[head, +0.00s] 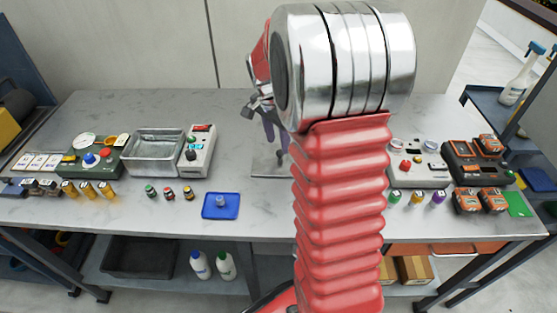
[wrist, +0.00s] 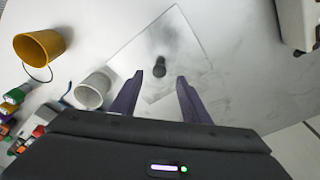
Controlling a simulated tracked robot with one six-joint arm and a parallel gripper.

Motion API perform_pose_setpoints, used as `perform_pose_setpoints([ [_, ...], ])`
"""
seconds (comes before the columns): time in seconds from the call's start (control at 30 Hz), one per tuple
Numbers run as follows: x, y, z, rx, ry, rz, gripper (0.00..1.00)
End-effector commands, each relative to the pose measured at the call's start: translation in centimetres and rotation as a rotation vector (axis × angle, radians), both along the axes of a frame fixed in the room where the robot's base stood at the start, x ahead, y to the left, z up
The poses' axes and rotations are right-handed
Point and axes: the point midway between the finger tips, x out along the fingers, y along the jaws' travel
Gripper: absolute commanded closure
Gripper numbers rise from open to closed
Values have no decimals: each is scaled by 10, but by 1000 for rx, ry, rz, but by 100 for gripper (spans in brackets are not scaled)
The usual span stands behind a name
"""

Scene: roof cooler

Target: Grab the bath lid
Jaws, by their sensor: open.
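The bath lid (wrist: 192,42) is a pale, see-through square plate with a dark round knob (wrist: 160,68) at its middle. It lies flat on the bench. In the head view the lid (head: 264,170) shows left of my arm, which hides part of it. My gripper (wrist: 160,76) is open, its two purple fingers pointing at the lid with the knob showing between their tips. Whether the tips are level with the knob or above it I cannot tell. In the head view my gripper (head: 277,148) is over the lid, partly behind my arm.
A metal bath (head: 158,152) stands on the bench to the left, beside a white device (head: 197,155). A blue tray (head: 220,212) lies near the front edge. In the wrist view a yellow cup (wrist: 40,44) and a white cup (wrist: 90,92) are left of the lid.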

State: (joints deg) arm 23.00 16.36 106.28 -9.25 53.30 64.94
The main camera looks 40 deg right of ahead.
Motion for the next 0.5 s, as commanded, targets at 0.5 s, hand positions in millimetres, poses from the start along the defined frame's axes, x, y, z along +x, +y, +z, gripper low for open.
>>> perform_pose_setpoints([
  [0.5,1,-6,-41,0,0,0,58],
])
